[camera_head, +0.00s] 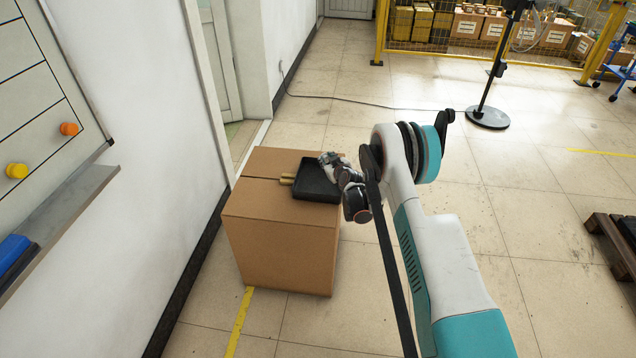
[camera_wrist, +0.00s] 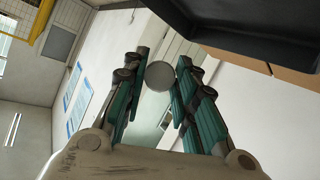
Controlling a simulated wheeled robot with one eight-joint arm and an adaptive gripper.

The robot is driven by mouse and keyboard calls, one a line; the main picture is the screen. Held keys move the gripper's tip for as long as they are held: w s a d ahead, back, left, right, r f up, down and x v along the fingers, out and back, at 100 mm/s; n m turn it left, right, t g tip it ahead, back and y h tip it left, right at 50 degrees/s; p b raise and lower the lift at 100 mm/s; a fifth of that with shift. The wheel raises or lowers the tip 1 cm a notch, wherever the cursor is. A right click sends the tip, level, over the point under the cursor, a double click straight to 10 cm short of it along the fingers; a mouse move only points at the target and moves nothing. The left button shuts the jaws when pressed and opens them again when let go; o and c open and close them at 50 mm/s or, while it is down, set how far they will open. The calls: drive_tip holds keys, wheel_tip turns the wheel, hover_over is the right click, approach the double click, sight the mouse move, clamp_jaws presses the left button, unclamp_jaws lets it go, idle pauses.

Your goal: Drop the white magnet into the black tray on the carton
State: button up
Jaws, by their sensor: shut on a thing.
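The black tray (camera_head: 312,192) lies on top of the brown carton (camera_head: 275,245), which stands on the floor by the wall. My gripper (camera_head: 328,160) is beside the tray's far right corner in the head view, where the magnet cannot be made out. In the wrist view, my gripper (camera_wrist: 160,78) is shut on a round, pale disc, the white magnet (camera_wrist: 160,76), held between the fingertips. The tray also shows at the top right of the wrist view (camera_wrist: 235,35), apart from the magnet, with a strip of carton (camera_wrist: 295,78) beyond it.
A whiteboard on the left wall carries an orange magnet (camera_head: 69,129) and a yellow magnet (camera_head: 16,171), with a ledge (camera_head: 60,215) below. A black stand (camera_head: 487,118) is farther back.

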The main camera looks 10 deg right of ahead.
wheel_tip(320, 180, down, 2)
drive_tip(key=shift+f+b, duration=0.25)
drive_tip(key=shift+b, duration=0.05)
drive_tip(key=o, duration=0.9)
drive_tip(key=shift+c, duration=0.2)
drive_tip(key=shift+s, duration=0.1)
drive_tip(key=v, duration=1.2)
